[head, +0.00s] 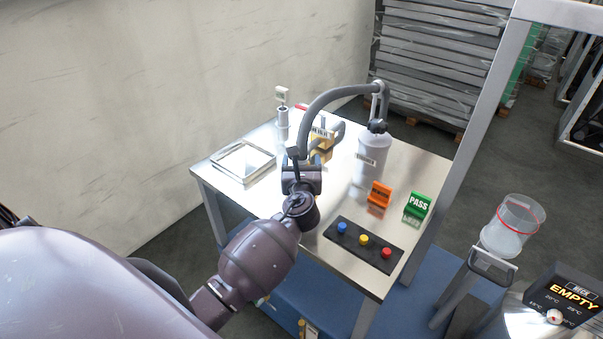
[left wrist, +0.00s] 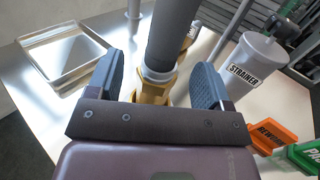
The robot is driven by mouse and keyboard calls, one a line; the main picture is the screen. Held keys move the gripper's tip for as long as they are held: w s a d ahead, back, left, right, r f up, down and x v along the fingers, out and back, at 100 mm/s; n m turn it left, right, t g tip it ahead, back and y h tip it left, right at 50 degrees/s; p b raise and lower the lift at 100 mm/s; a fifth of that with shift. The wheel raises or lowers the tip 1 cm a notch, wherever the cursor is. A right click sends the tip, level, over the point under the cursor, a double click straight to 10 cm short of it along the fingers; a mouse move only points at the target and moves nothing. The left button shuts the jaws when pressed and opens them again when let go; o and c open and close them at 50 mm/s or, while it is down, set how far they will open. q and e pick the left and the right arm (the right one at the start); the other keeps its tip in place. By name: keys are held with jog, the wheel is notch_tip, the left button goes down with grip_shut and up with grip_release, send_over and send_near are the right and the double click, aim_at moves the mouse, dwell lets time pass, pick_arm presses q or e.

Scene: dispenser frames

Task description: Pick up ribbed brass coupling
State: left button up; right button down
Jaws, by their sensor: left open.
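A brass coupling (left wrist: 153,90) with a hex-like body shows in the left wrist view at the lower end of a thick grey hose. My left gripper (left wrist: 158,80) is open, with one finger on each side of the coupling and hose and visible gaps between. The gripper's crossbar hides the coupling's lower part. In the head view my left gripper (head: 301,172) is over the middle of the table, just in front of a brass piece (head: 321,151) with a white label. The arm and hose partly cover that area. My right gripper is not in view.
The grey hose (head: 322,95) arches to a white strainer canister (head: 371,160). A shallow metal tray (head: 216,168) lies at left. Orange (head: 380,193) and green PASS (head: 417,205) blocks and a black button panel (head: 350,254) are at right. A metal post (head: 470,140) stands beside the table.

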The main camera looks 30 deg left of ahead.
pick_arm(q)
jog(key=shift+x, duration=1.2)
jog(key=shift+c, duration=0.4)
grip_shut()
